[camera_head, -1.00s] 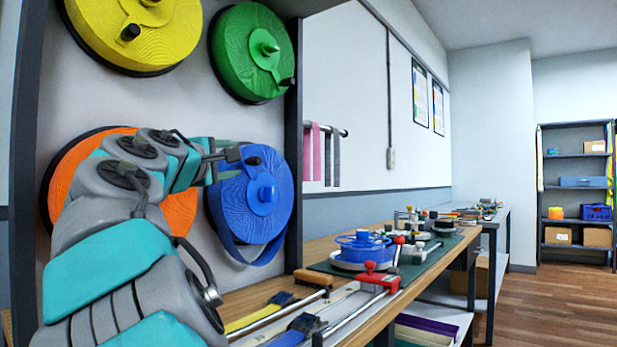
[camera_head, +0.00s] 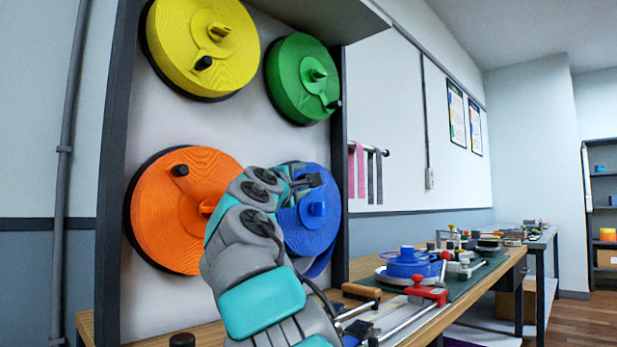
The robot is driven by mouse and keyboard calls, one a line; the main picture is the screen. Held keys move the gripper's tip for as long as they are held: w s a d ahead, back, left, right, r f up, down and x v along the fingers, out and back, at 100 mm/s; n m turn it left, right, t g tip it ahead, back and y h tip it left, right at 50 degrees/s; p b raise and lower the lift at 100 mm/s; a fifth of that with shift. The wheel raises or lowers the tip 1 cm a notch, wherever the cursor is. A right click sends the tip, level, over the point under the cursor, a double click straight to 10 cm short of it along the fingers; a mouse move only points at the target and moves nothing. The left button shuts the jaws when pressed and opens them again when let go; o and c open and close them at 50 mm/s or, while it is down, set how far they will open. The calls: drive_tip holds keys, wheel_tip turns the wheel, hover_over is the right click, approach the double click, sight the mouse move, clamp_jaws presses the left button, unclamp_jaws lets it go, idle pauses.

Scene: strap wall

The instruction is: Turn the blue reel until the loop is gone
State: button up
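The blue reel (camera_head: 314,226) is at the lower right of the wall panel, partly hidden on its left by my arm. Its round hub (camera_head: 317,208) stands out at the middle. A blue strap loop (camera_head: 320,264) hangs below the reel's lower edge. My gripper (camera_head: 314,181) is at the upper part of the blue reel, near where its crank knob was seen. The fingers are small and dark, and I cannot tell whether they are open or closed on the knob.
Yellow (camera_head: 203,45), green (camera_head: 303,78) and orange (camera_head: 175,212) reels share the panel (camera_head: 130,310). A workbench (camera_head: 480,285) runs right, with a blue spool (camera_head: 408,264) and a red-handled tool (camera_head: 427,292) on it. A dark side post (camera_head: 340,150) stands right of the blue reel.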

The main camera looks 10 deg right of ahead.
drive_tip(key=p+x, duration=0.1)
drive_tip(key=x, duration=0.1)
drive_tip(key=shift+w+d+r, duration=0.15)
drive_tip(key=shift+w+r, duration=0.05)
drive_tip(key=shift+w, duration=0.1)
drive_tip(key=shift+w+d, duration=0.35)
drive_tip(key=shift+w, duration=0.1)
clamp_jaws()
idle(1.2)
